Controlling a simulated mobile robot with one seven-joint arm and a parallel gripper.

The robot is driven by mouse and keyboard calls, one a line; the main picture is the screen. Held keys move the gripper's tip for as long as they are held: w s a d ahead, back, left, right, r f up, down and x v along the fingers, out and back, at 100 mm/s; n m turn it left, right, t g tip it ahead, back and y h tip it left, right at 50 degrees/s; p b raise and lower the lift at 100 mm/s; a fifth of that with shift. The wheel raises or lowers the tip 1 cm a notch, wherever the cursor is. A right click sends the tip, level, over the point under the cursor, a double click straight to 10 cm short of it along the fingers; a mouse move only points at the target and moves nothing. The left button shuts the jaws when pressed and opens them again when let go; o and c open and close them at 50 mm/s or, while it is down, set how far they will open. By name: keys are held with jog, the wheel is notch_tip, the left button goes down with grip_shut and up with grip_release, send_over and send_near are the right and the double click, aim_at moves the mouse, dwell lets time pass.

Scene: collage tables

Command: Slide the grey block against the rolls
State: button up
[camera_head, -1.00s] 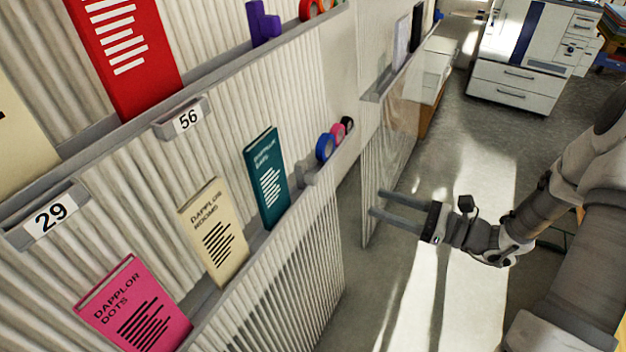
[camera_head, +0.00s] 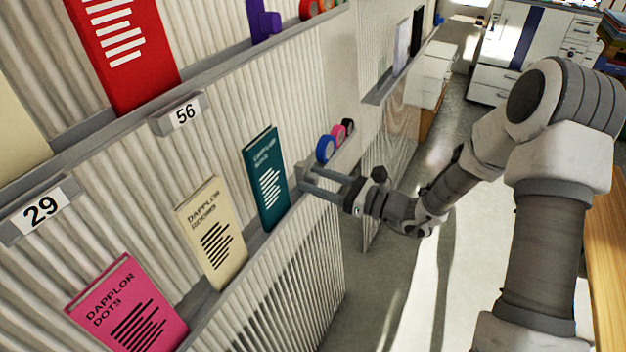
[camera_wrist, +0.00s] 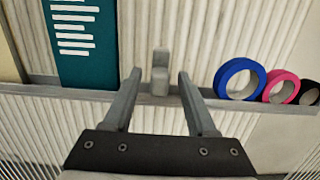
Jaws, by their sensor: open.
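The small grey block (camera_wrist: 160,82) stands on the grey ledge in the wrist view, with a taller narrow part behind its lower front part. My gripper (camera_wrist: 160,75) is open, with one finger on each side of the block in the picture; I cannot tell whether either touches it. The rolls stand in a row to the right: blue (camera_wrist: 223,81), pink (camera_wrist: 269,87) and black (camera_wrist: 309,97). A gap separates the block from the blue roll (camera_head: 321,149).
The teal book (camera_wrist: 84,45) stands left of the block on the same ledge (camera_wrist: 60,92). Cream (camera_head: 211,232) and pink (camera_head: 127,305) books stand farther left. The ledge between the block and the blue roll looks clear except for my right finger.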

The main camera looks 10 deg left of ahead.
jog(key=shift+w+a, duration=0.15)
jog(key=shift+a, duration=0.3)
grip_shut()
dwell(1.2)
